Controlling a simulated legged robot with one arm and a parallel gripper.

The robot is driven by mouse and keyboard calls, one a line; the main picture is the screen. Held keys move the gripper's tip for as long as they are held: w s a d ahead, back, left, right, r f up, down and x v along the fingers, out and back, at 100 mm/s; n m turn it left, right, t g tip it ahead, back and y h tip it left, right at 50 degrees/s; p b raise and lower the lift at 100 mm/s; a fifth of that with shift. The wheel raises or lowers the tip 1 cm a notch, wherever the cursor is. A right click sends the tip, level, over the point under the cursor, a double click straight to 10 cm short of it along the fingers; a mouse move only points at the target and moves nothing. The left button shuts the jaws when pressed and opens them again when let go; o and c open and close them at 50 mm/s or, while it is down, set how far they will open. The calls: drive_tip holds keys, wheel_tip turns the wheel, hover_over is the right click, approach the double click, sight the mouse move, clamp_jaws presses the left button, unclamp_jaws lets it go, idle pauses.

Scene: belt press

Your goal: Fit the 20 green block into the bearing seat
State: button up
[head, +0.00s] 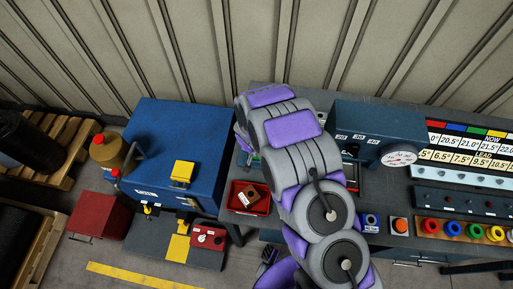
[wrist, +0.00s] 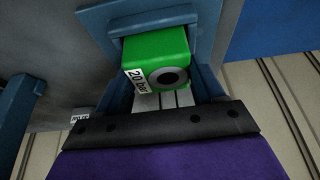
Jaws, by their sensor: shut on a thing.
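The green block (wrist: 150,48) fills the middle of the wrist view. It has a white label that appears to read 20 bar and a grey ring around a dark round hole. My gripper (wrist: 163,97) is shut on this block. A blue frame (wrist: 136,20) lies right behind and around the block, probably the bearing seat. I cannot tell how deep the block sits in it or whether they touch. In the head view my arm covers the gripper and the block.
A red tray (head: 236,208) holds a brown block (head: 250,194) with a hole. A blue machine (head: 165,145) with yellow parts stands left. A dark blue box with a gauge (head: 398,155) stands right of my arm. Several coloured rings (head: 452,229) line the bench front.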

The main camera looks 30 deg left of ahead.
drive_tip(key=shift+r+p, duration=0.5)
drive_tip(key=shift+p, duration=0.2)
drive_tip(key=shift+r+p, duration=2.45)
drive_tip(key=shift+p, duration=0.3)
